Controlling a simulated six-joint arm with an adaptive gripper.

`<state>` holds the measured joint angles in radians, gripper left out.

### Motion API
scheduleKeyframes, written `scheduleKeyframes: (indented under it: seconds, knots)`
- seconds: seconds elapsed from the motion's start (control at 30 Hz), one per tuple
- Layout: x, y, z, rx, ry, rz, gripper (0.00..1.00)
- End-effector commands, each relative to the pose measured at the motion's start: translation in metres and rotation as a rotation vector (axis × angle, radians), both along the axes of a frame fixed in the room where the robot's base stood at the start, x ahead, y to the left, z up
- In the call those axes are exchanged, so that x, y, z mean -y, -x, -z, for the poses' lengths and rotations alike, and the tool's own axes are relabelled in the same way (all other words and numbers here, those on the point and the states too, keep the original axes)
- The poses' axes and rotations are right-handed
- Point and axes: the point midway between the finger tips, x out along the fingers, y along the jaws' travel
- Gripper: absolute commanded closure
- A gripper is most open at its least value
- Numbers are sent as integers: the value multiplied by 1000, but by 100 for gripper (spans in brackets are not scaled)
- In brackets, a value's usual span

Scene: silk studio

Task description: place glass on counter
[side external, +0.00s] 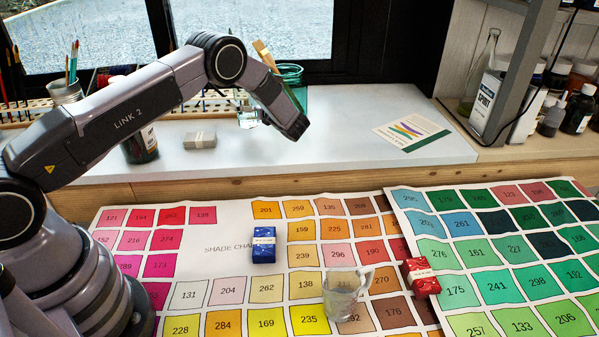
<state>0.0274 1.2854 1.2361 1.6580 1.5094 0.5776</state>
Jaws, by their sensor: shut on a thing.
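A small clear glass (247,119) shows just below my forearm, over the back counter (340,125). My gripper (258,113) is mostly hidden behind my arm, and its fingers cannot be made out; it is shut, and the clear glass is at it. I cannot tell if the glass touches the counter. A second clear vessel, a mug with a handle (342,296), stands upright on the shade chart (225,225) at the front, apart from my arm.
On the counter are a grey block (200,140), a dark jar (139,146), a green jar with brushes (292,75) and a card (412,132). A blue box (264,247) and a red box (421,278) lie on the charts. The counter's middle is clear.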

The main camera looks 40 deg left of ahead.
Motion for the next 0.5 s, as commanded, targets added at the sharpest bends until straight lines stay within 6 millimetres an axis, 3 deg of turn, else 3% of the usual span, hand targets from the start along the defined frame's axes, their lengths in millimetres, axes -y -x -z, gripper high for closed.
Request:
scheduleKeyframes:
  seconds: [0.3,0.5]
  knots:
    - [-1,-4,32,0,-1,0,69]
    - [-1,-4,34,2,-2,0,69]
